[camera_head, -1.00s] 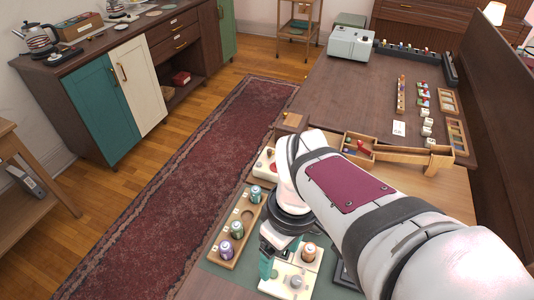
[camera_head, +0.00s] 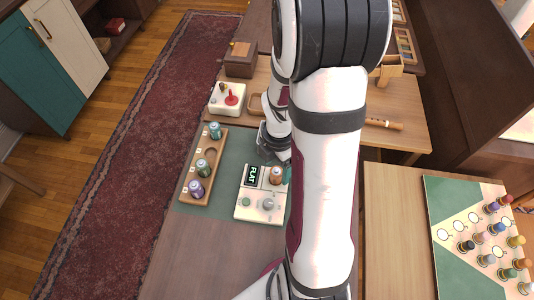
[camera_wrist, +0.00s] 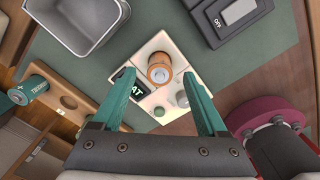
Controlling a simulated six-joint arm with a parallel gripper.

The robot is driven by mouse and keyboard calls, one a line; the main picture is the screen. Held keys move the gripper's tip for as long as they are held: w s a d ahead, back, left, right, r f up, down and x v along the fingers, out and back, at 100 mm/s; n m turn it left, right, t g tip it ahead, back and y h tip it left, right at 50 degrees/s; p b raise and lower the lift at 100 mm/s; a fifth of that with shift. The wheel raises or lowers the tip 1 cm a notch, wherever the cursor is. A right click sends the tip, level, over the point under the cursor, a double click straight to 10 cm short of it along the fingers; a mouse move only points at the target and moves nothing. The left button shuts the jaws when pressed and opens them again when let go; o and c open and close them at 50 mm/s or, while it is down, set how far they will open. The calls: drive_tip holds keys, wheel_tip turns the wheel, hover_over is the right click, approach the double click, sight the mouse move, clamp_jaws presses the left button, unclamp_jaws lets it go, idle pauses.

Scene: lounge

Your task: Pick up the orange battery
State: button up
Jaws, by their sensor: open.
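The orange battery (camera_head: 276,175) stands upright on a white tester (camera_head: 244,212) whose small screen reads FLAT. In the wrist view the battery (camera_wrist: 159,70) is seen from above, just beyond and between the two teal fingertips. My gripper (camera_wrist: 158,88) is open, with nothing between its fingers; I cannot tell the height left between them and the battery. In the head view my arm hides most of the gripper, and only a bit of teal finger shows beside the battery.
A wooden rack (camera_head: 184,193) left of the tester holds several other batteries, teal, green and purple. A grey metal bin (camera_wrist: 76,22) and a dark switch box (camera_wrist: 231,22) lie beyond the tester in the wrist view. A joystick box (camera_head: 226,99) stands farther back.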

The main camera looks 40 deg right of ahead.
sight(276, 171)
wheel_tip(276, 171, down, 3)
drive_tip(key=shift+f, duration=0.1)
clamp_jaws()
idle(0.3)
